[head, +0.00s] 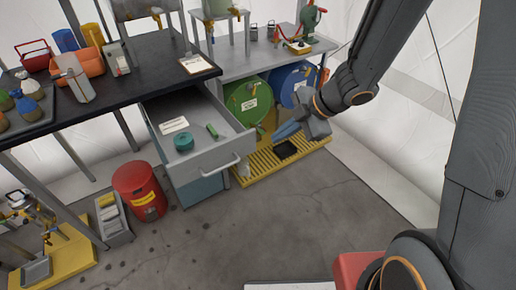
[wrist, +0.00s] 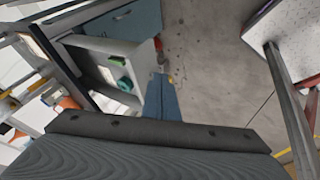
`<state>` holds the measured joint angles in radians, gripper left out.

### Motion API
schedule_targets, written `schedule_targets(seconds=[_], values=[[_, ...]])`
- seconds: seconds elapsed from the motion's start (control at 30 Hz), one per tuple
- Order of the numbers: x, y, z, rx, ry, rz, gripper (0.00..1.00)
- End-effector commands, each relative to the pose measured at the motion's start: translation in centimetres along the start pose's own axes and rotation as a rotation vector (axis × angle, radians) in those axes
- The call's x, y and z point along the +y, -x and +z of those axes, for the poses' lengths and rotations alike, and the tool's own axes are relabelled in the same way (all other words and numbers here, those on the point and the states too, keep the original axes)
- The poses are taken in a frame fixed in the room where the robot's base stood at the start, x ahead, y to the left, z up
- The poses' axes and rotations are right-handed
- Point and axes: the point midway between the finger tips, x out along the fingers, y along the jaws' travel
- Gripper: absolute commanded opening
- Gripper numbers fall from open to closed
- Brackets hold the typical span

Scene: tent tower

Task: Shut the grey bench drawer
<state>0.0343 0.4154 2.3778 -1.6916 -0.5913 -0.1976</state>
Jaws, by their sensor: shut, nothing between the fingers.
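The grey bench drawer (head: 208,163) is pulled well out from under the black-topped bench, with a pale bar handle (head: 220,167) on its front. Inside it lie a teal roll (head: 184,142), a small green item (head: 212,131) and a white card (head: 174,125). My gripper (head: 279,134) has blue fingers that are shut and empty. In the head view it appears to the right of the drawer, apart from its front. The wrist view shows the closed fingers (wrist: 161,98) and, to their left, the open drawer (wrist: 143,66) with the roll and green item inside.
A blue cabinet (head: 200,188) stands below the drawer and a red can (head: 139,191) to its left. The floor (head: 300,210) in front of the drawer is clear.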

Motion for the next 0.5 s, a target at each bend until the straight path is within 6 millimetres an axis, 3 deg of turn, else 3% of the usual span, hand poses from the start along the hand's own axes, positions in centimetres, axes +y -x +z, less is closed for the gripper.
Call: schedule_targets(seconds=[0.27, 0.5], values=[[-0.9, -1.4, 0.0, 0.039, 0.039, -0.027, 0.00], [-1.1, -5.7, 0.1, 0.036, 0.032, -0.026, 0.00]])
